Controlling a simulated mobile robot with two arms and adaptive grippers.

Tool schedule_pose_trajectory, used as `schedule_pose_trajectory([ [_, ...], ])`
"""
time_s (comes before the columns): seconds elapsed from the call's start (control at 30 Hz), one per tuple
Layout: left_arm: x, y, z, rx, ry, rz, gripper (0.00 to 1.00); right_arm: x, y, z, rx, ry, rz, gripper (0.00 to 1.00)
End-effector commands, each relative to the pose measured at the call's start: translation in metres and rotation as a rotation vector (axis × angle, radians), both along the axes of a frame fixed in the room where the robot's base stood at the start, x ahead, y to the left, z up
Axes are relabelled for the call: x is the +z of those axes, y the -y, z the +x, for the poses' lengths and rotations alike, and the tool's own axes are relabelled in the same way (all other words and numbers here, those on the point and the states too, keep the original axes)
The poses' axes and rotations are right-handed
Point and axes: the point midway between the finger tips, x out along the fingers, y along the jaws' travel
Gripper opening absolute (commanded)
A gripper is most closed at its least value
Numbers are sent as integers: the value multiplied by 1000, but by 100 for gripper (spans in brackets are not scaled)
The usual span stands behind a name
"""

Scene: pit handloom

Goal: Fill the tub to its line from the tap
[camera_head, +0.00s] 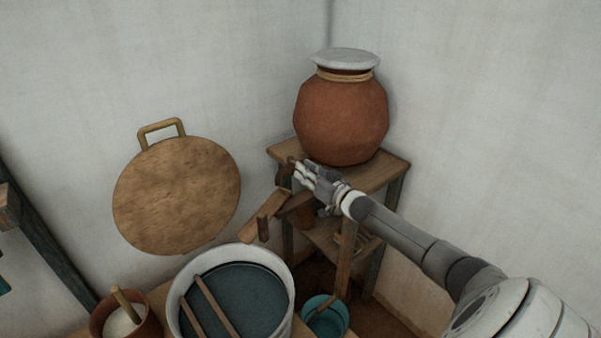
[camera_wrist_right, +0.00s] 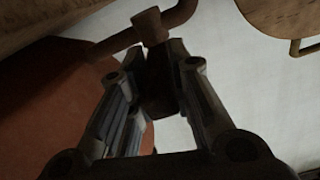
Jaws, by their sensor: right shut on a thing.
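A large clay pot (camera_head: 340,118) with a pale lid stands on a wooden stand. My right gripper (camera_head: 300,172) is at the pot's lower left side, by the tap. In the right wrist view, the tap's brown spout (camera_wrist_right: 150,27) shows beyond the fingers. My right gripper (camera_wrist_right: 158,75) is shut on a dark part there, seemingly the tap's handle. The white-rimmed tub (camera_head: 178,285) stands below and to the left, with dark blue-green inside and two wooden sticks across it. I cannot make out a fill line or running water. My left gripper is out of view.
A wooden trough-like piece (camera_head: 269,215) sits between the tap and the tub. A teal bowl (camera_head: 340,318) is right of the tub, and a brown bowl (camera_head: 148,329) with white contents is left. A round wooden board (camera_head: 175,195) is at the wall.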

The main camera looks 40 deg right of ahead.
Motion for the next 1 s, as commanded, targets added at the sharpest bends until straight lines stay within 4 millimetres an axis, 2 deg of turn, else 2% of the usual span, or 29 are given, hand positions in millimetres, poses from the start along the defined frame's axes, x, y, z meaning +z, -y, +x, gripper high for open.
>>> schedule_pose_trajectory([
  [0.37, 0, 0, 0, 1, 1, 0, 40, 5, 2, 0, 1, 8, -2, 0],
  [0.4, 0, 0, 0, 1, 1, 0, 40, 5, 2, 0, 1, 8, -2, 23],
  [0.57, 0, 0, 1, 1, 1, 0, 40, 5, 2, 0, 1, 8, -2, 42],
  [1.0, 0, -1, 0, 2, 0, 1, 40, 2, 1, -2, 2, 4, 0, 43],
])
